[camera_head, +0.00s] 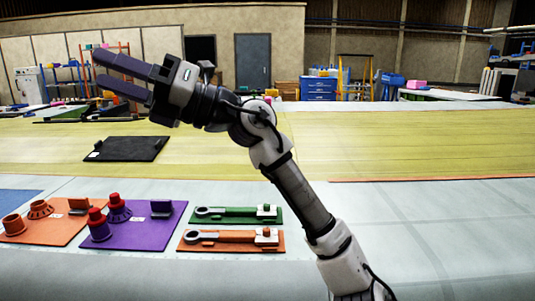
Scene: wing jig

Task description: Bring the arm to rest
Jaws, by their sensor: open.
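My gripper (121,77) is raised at the upper left, above the yellow wing surface (400,140). Its two dark fingers point left and stand apart, with nothing between them. My arm reaches up from the bottom right and bends at the elbow toward the left. The gripper appears clear of the work surface and touches nothing that I can see.
In front lie an orange mat (62,236) and a purple mat (165,237), both with fittings. A green mat (238,221) and an orange mat (232,249) each hold a wrench-like tool. A black mat (127,148) lies behind. The right side is clear.

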